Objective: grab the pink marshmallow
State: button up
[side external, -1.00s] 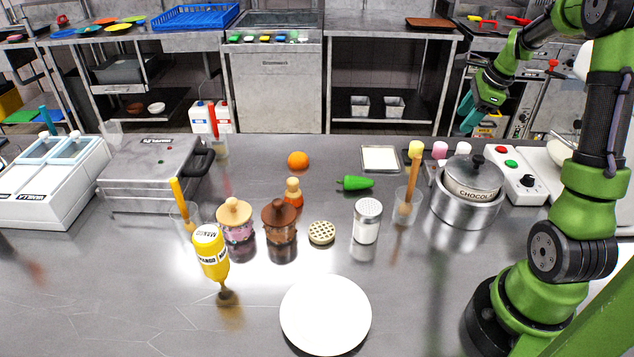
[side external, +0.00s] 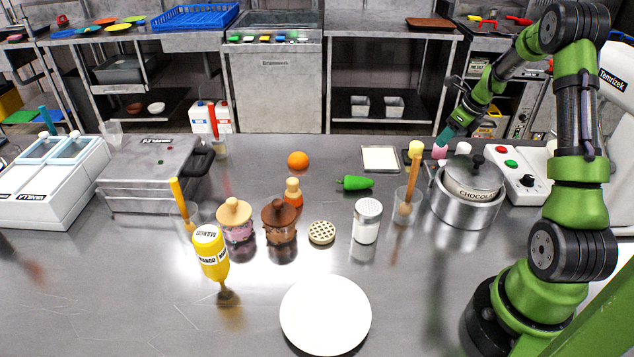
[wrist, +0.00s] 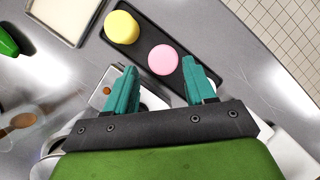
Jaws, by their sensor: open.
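The pink marshmallow (wrist: 163,59) sits on a narrow black tray (wrist: 146,47) in the wrist view, beside a yellow marshmallow (wrist: 122,27). In the side view the pink marshmallow (side external: 439,152) is small and sits just below my fingertips, partly hidden by them. My gripper (wrist: 158,75) is open, its two teal fingers apart, with the pink marshmallow seen between and just beyond their tips. The gripper (side external: 444,139) points down toward it in the side view. I cannot tell the exact height gap. Nothing is held.
A steel pot with a chocolate-labelled lid (side external: 473,176) stands close in front of the marshmallows. A white square tray (side external: 380,159) lies to the left, with a green pepper (side external: 356,183) nearby. A control box with buttons (side external: 515,175) stands to the right.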

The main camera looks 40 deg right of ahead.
aim_at(440, 151)
jog(key=shift+x, duration=2.95)
jog(key=shift+s+d, duration=0.1)
jog(key=shift+d, duration=0.1)
jog(key=c, duration=0.4)
